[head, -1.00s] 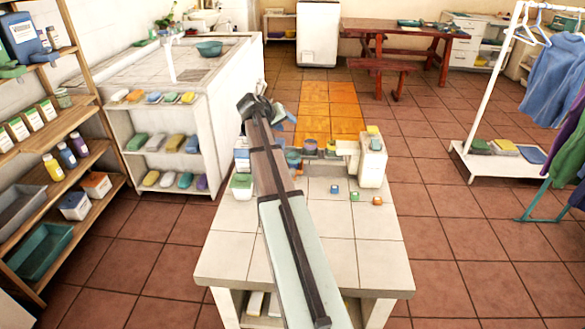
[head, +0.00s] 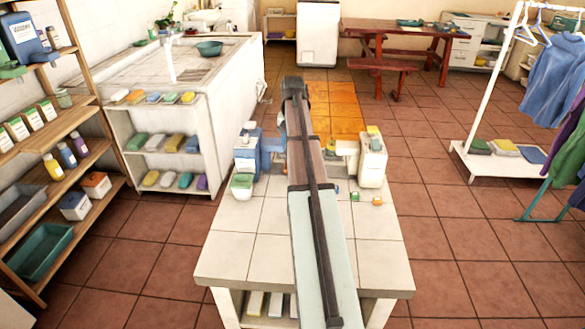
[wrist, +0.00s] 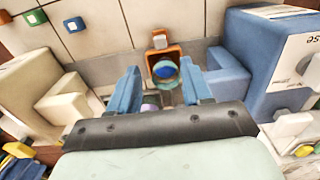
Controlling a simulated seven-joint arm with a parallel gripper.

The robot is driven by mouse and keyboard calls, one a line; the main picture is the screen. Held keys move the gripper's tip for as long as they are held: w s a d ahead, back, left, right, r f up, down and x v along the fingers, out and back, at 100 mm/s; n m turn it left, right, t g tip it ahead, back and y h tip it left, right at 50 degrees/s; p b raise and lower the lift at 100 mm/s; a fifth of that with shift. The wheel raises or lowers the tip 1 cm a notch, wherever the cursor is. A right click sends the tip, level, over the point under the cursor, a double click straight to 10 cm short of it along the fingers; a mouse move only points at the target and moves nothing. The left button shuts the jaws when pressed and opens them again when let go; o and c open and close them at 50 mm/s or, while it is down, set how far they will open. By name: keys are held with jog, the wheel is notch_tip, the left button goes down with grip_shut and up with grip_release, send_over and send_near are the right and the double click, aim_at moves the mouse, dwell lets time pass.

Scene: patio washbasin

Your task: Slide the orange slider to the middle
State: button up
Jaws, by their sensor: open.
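In the wrist view, the orange slider (wrist: 150,56) lies on a grey strip near the picture's middle. It has a small white-topped tab, and a round blue and green piece shows at its centre. My gripper (wrist: 160,68) is open, and its two blue fingers point toward the slider, one on either side of its lower part. I cannot tell whether they touch it. In the head view my arm hides the slider and the fingertips.
A blue block (wrist: 263,65) stands at the wrist view's right and a cream block (wrist: 58,90) at its left. Small green (head: 354,196) and orange (head: 377,201) cubes lie on the table (head: 232,270). The table's front is bare.

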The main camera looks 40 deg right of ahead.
notch_tip(320, 180, down, 10)
jog(key=shift+f, duration=0.25)
jog(key=shift+c, duration=0.4)
grip_shut()
dwell(0.5)
